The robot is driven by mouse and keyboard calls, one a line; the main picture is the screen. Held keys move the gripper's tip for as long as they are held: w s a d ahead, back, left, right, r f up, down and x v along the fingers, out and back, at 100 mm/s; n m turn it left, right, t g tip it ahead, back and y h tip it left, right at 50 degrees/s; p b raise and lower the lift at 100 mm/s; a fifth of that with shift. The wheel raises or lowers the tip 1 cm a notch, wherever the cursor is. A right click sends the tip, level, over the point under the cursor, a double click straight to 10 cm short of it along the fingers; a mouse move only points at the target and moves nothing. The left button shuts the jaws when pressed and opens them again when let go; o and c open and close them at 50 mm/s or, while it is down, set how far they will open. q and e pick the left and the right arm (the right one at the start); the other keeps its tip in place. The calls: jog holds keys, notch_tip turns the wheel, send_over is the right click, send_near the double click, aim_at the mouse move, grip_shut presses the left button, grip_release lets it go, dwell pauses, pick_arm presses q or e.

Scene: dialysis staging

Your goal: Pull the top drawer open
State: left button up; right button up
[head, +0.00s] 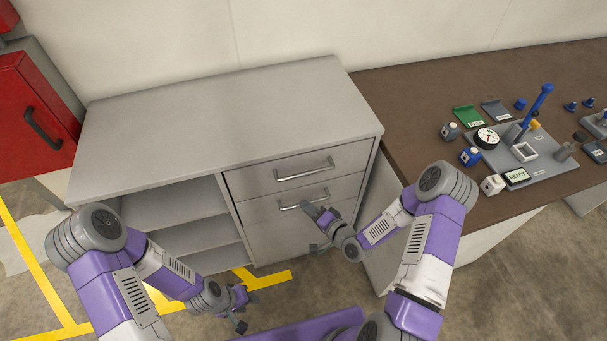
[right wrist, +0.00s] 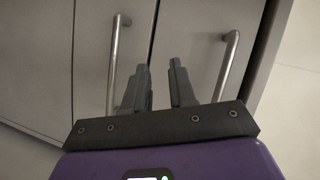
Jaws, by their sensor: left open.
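The grey cabinet has a top drawer (head: 262,179) with a silver bar handle (head: 304,169). The drawer looks shut. In the right wrist view the top drawer's handle (right wrist: 228,65) is to the right of my fingers. My right gripper (head: 313,228) is in front of the drawer stack, below the top handle in the head view. Its fingers (right wrist: 160,80) are apart, with nothing visible between them. My left gripper (head: 246,311) is open and empty, low in front of the cabinet and away from the drawers.
A second drawer's handle (head: 303,199) is just below the top one; it also shows in the right wrist view (right wrist: 117,62). Open shelves (head: 175,207) are left of the drawers. A brown table (head: 405,92) with small devices stands at right, a red cabinet (head: 30,115) at left.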

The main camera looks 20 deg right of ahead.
aim_at(306, 174)
jog(key=w+d+r+m+t+y, duration=0.25)
jog(key=d+r+t, duration=0.2)
jog(key=r, duration=0.25)
jog(key=shift+h, duration=0.45)
jog(key=x, duration=0.3)
jog(key=b+x, duration=0.1)
jog(key=x, duration=0.2)
jog(key=shift+w+a, duration=0.15)
jog(key=shift+a, duration=0.4)
grip_shut()
